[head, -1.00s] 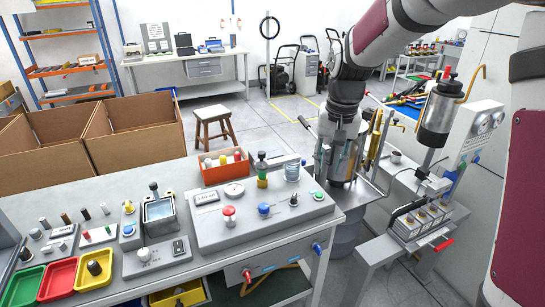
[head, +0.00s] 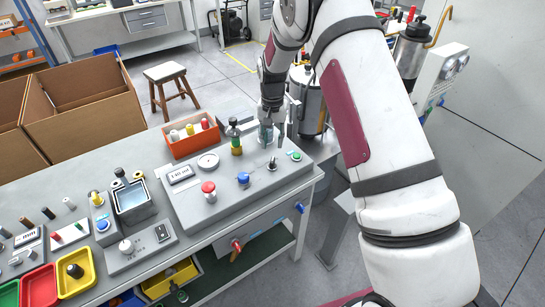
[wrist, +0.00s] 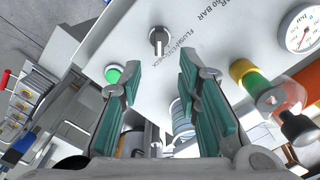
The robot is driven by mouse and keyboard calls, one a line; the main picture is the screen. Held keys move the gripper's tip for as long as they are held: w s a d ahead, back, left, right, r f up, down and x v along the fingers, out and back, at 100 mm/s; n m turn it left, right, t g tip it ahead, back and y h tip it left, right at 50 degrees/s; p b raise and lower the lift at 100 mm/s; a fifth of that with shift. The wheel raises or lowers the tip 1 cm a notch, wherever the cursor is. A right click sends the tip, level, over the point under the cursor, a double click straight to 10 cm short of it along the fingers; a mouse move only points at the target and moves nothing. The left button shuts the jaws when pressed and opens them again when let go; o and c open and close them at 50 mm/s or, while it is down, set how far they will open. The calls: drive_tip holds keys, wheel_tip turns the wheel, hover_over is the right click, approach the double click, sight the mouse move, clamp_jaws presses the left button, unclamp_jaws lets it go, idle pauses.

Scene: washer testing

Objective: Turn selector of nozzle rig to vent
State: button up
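The nozzle rig is a grey sloped box (head: 235,195) on the bench, with a display, gauge, red knob, blue knob and green button. Its selector (head: 271,164) is a small dark-and-silver lever knob at the right of the panel. In the wrist view the selector (wrist: 158,38) stands out from the white panel, beside lettering only partly readable; I cannot read a vent mark. My gripper (head: 275,128) hangs just behind the selector. In the wrist view my gripper (wrist: 156,75) has its teal fingers apart, nothing between them, with the selector ahead of the gap, not touched.
A green button (wrist: 113,74) is close to one finger. A yellow-and-green bottle-like fitting (wrist: 265,92) stands near the other finger; it also shows in the head view (head: 235,140). An orange bin (head: 192,142) is behind the rig. A red knob (head: 209,190) is further left.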

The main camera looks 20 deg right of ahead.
sight(273, 158)
wheel_tip(273, 158, down, 8)
drive_tip(key=shift+f+p, duration=0.2)
drive_tip(key=shift+p, duration=0.35)
clamp_jaws()
